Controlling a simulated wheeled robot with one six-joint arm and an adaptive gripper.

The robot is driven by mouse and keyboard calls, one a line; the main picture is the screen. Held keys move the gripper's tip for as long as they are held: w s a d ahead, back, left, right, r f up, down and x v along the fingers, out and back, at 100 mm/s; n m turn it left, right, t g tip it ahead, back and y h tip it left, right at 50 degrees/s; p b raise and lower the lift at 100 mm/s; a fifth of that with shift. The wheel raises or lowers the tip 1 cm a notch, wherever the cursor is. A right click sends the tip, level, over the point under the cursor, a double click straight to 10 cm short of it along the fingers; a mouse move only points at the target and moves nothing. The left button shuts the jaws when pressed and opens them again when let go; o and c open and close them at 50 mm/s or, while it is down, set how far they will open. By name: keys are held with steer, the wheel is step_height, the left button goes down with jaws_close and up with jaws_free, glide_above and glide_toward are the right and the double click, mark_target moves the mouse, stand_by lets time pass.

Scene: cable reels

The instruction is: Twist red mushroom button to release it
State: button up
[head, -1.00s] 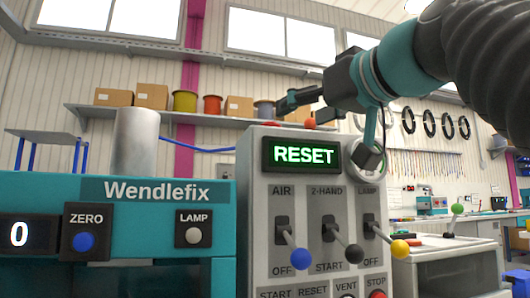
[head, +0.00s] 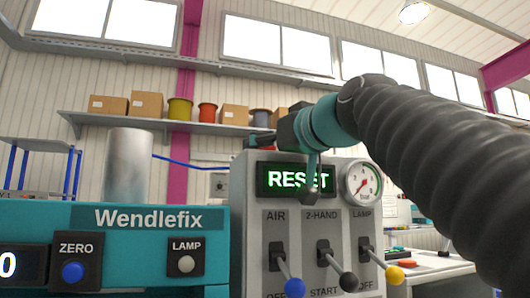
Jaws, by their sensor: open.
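The grey control panel (head: 246,221) stands in the middle of the head view, with a lit green RESET display (head: 272,180). My gripper (head: 280,167) is at the panel's top edge, its fingers apart. One dark finger reaches left above the display; the other hangs down in front of the display's right part. Nothing shows held between them. The panel's top is partly hidden by my gripper, and the panel's lower part is outside the picture.
A pressure gauge (head: 362,183) sits right of the display. Below are three levers with blue (head: 295,288), black (head: 348,282) and yellow (head: 394,275) knobs. The teal Wendlefix machine (head: 225,244) stands left. A shelf (head: 210,128) with reels and boxes is behind.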

steer(key=c, duration=1.2)
steer(key=shift+o, duration=0.2)
